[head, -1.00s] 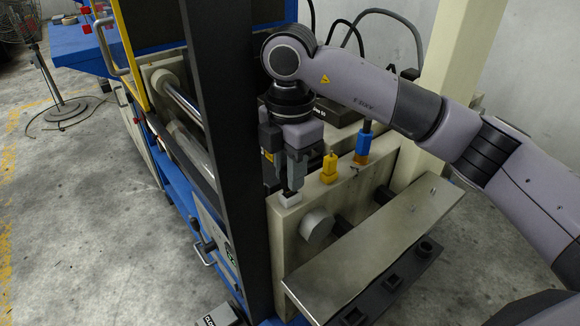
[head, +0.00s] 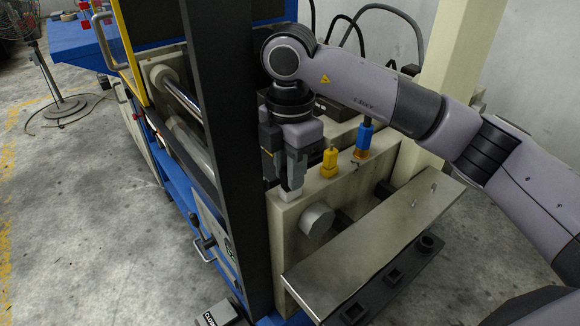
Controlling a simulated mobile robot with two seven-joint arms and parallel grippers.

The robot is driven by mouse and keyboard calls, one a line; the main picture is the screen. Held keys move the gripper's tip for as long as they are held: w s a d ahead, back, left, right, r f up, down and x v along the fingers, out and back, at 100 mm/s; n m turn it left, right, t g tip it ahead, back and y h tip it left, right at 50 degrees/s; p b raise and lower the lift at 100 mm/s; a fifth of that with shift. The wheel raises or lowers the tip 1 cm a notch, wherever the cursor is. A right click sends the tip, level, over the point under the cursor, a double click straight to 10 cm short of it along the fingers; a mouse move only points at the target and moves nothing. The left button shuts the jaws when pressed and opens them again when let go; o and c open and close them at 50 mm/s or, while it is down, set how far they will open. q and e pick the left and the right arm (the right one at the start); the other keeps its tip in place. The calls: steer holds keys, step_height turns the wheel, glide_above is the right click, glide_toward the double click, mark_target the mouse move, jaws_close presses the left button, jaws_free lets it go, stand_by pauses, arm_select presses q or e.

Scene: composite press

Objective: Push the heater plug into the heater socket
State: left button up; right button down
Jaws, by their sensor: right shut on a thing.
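My right gripper (head: 290,187) points down at the left end of the cream block's top face (head: 312,187), close beside the dark upright. It is shut on a small pale piece, which I take to be the heater plug (head: 290,196). Only a little of the plug shows below the fingertips, low against the block's top. The heater socket is hidden under the plug and fingers, so I cannot tell how deep the plug sits. My left gripper is not in view.
A yellow connector (head: 330,163) and a blue one (head: 363,140) stand on the same block, to the right of my gripper. A dark upright (head: 232,160) stands close on the left. A steel plate (head: 375,250) juts out in front. Black cables (head: 390,12) loop behind.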

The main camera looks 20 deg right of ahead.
steer(key=shift+f, duration=0.15)
steer(key=c, duration=0.9)
jaws_free()
step_height(320, 180, up, 7)
steer(key=shift+f, duration=0.1)
steer(key=shift+r, duration=0.2)
steer(key=shift+s, duration=0.1)
